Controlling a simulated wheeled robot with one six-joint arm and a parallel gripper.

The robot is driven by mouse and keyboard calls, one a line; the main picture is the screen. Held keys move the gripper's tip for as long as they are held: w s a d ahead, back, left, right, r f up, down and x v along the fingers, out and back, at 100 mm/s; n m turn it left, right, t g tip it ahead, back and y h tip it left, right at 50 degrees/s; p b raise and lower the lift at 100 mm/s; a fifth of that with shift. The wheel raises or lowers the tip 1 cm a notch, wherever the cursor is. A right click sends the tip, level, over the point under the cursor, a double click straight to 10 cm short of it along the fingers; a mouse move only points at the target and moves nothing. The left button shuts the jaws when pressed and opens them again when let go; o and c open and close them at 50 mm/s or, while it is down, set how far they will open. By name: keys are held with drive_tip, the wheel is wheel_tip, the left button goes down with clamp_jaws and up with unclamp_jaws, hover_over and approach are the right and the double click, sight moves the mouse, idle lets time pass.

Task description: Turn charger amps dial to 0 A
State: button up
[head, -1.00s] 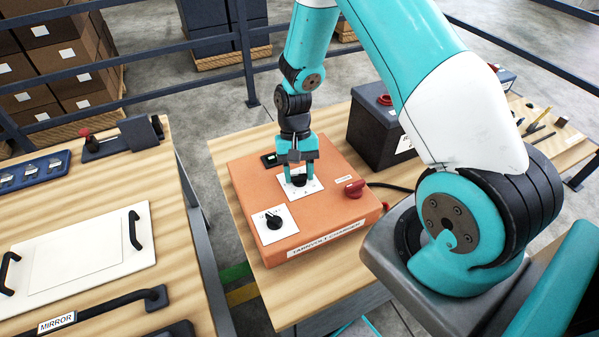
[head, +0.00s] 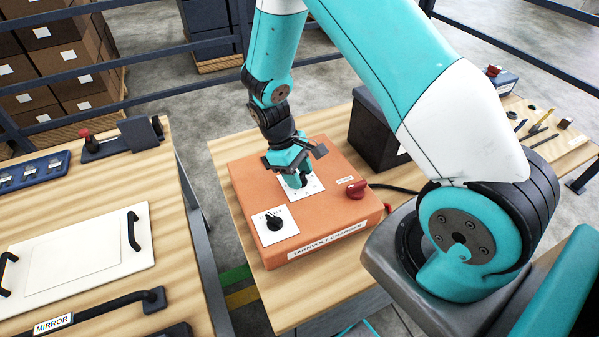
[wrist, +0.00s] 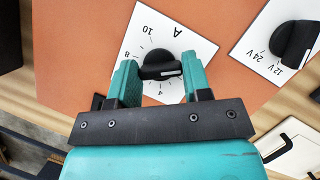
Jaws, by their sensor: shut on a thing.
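The orange charger (head: 250,190) sits on the wooden table, with its name label on the front. Its amps dial is a black knob (wrist: 160,62) on a white plate (wrist: 190,45) marked A, with 10, 8 and 4 legible in the wrist view. A white mark shows on the knob's lower right. My gripper (wrist: 160,70) is shut on this knob, one teal finger at each side. In the head view my gripper (head: 297,180) hides the knob and part of the plate (head: 314,186).
A black 12V/24V dial (head: 274,222) is at the charger's front left and also shows in the wrist view (wrist: 293,45). A red knob (head: 356,189) is at its right. A dark box (head: 375,130) stands behind. A white panel with handles (head: 85,250) lies on the left table.

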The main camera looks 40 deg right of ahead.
drive_tip(key=shift+n+h, duration=0.3)
drive_tip(key=shift+n, duration=0.5)
drive_tip(key=shift+t, duration=0.3)
drive_tip(key=o, duration=0.9)
drive_tip(key=shift+r, duration=0.1)
drive_tip(key=b+v, duration=0.3)
drive_tip(key=v, duration=1.4)
drive_tip(key=shift+w+r, duration=0.1)
